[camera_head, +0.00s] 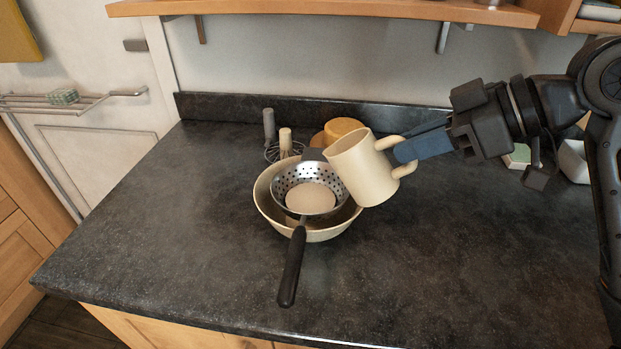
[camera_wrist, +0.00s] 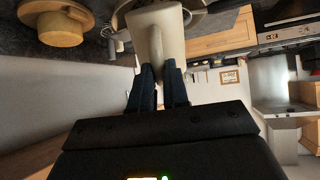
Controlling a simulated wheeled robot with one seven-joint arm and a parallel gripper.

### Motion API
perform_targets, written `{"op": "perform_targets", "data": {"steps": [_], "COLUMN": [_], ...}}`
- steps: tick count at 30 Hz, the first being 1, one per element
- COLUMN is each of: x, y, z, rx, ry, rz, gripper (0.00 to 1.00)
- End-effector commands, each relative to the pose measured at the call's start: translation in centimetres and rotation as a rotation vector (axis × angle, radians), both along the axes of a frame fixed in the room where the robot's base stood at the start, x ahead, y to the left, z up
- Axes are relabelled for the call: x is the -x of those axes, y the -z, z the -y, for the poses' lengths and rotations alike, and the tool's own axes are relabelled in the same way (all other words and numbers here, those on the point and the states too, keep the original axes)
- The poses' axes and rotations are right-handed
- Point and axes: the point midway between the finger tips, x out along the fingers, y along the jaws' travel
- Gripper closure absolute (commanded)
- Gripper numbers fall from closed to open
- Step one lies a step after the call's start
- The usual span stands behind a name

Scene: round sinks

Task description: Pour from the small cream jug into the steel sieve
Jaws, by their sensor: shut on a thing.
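The small cream jug (camera_head: 364,170) is held in the air by my gripper (camera_head: 405,153), which is shut on its handle from the right. The jug is tilted, with its mouth toward the upper left, beside and above the right rim of the steel sieve (camera_head: 283,183). The jug also shows in the wrist view (camera_wrist: 158,38), between my fingertips (camera_wrist: 160,72). The sieve rests on a cream bowl (camera_head: 268,207), its dark handle (camera_head: 292,268) pointing to the front. A pale round patch shows inside the sieve. The inside of the jug is mostly hidden.
Behind the bowl stand a whisk (camera_head: 286,145), a dark grey upright item (camera_head: 268,126) and a yellow-brown round object (camera_head: 343,128). A wooden shelf (camera_head: 330,10) runs above. The dark worktop (camera_head: 160,240) is clear at the left and front.

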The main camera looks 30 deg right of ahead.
Motion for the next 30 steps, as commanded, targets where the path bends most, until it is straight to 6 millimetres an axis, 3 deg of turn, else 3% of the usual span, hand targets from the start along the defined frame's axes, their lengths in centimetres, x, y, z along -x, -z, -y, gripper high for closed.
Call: {"op": "perform_targets", "data": {"steps": [11, 30], "x": [1.6, 3.4], "y": [-0.2, 1.9], "z": [1.3, 2.7], "rx": [-0.096, -0.228], "ry": [0.004, 0.003], "rz": [0.119, 0.288], "gripper": [1.00, 1.00]}}
